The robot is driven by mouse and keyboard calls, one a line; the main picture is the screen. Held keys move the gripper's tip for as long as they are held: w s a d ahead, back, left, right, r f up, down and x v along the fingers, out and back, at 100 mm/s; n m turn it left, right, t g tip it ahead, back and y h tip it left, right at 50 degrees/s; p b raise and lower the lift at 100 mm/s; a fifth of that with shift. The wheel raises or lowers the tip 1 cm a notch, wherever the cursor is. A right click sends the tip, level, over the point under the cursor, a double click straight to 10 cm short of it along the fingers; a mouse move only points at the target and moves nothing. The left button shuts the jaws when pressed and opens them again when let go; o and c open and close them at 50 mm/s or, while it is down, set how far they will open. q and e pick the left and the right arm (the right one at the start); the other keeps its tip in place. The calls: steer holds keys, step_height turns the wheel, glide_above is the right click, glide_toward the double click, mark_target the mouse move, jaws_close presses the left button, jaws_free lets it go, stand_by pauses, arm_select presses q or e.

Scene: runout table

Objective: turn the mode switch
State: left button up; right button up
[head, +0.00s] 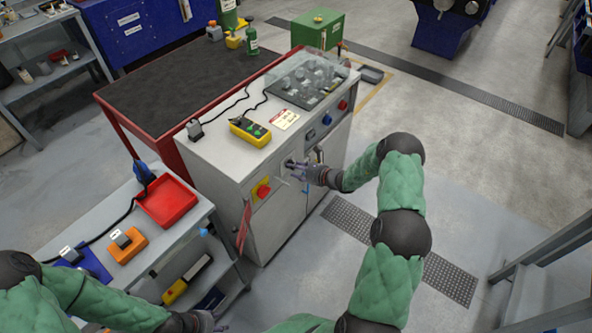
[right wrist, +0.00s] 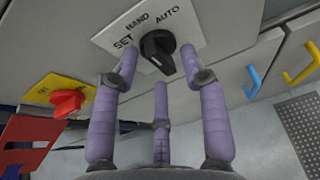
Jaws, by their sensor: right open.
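The mode switch (right wrist: 157,48) is a black knob on a pale plate marked SET, HAND and AUTO, in the upper middle of the right wrist view. I cannot tell surely which mark it points to. My right gripper (right wrist: 158,68) is open, with purple fingers on both sides of the knob and one below it. I cannot tell whether any finger touches it. In the head view this gripper (head: 304,170) is at the front of the grey cabinet (head: 225,165) and partly hides the switch. My left gripper (head: 207,320) is at the bottom edge, its fingers too small to read.
A red knob on a yellow plate (right wrist: 66,102) is left of the mode switch. Blue (right wrist: 252,82) and yellow (right wrist: 301,64) handles are to the right. A yellow pendant (head: 250,132) lies on the cabinet. A bench with a red tray (head: 168,203) stands at left.

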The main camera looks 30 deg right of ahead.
steer(key=shift+w, duration=0.2)
steer(key=shift+s+a, duration=0.1)
steer(key=shift+a, duration=0.05)
jaws_close()
steer(key=shift+f, duration=0.2)
